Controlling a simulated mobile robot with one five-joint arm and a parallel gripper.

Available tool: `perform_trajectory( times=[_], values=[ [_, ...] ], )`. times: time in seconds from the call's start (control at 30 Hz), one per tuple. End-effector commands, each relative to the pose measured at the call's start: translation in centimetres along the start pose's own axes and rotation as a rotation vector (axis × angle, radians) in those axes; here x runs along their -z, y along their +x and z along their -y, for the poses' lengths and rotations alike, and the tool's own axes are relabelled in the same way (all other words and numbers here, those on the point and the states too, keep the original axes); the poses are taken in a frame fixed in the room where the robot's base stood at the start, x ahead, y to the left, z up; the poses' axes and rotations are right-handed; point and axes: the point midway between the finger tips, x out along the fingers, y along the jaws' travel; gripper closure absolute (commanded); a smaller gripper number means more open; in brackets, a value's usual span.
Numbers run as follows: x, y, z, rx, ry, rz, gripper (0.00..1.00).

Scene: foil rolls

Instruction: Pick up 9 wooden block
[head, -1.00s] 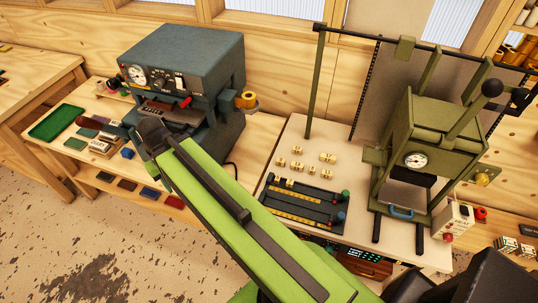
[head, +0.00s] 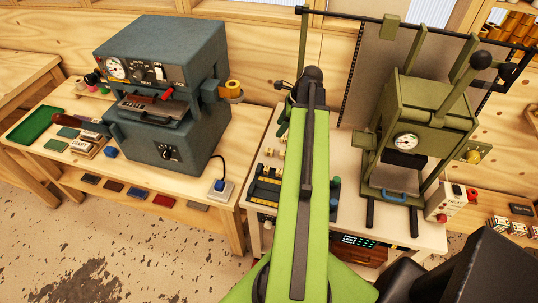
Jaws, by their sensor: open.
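The small pale wooden blocks (head: 268,152) stand on the light bench between the two machines. My green arm now covers most of them, and a few show at its left edge. Their characters are too small to read, so I cannot tell which is the 9. A dark composing tray (head: 262,201) with yellow pieces in it lies in front of them, partly behind the arm. My gripper (head: 283,120) shows only in part, left of the arm's far end, above the back of the block area. It is open; its fingertips are mostly hidden and I see nothing held.
A blue-grey machine (head: 165,85) stands on the left bench. An olive press (head: 425,125) with a lever stands right of my arm. An upright post and overhead bar (head: 350,20) rise behind the blocks. A control box (head: 444,205) sits at the right.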

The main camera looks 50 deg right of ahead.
Motion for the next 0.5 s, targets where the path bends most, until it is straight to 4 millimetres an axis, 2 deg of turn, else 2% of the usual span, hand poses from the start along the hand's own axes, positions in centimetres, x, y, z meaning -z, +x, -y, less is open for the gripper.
perform_trajectory(
  times=[0.03, 0.1, 0.27, 0.37, 0.5],
  values=[
    [1.7, -0.5, 0.4, 0.013, 0.075, 0.010, 0.51],
    [2.8, -1.0, 0.7, 0.022, 0.141, 0.020, 0.51],
    [3.2, -1.0, 0.7, 0.026, 0.170, 0.024, 0.51],
    [3.2, -0.1, 0.7, 0.025, 0.167, 0.024, 0.51],
    [3.4, 2.7, 0.7, 0.024, 0.164, 0.023, 0.51]
  ],
)
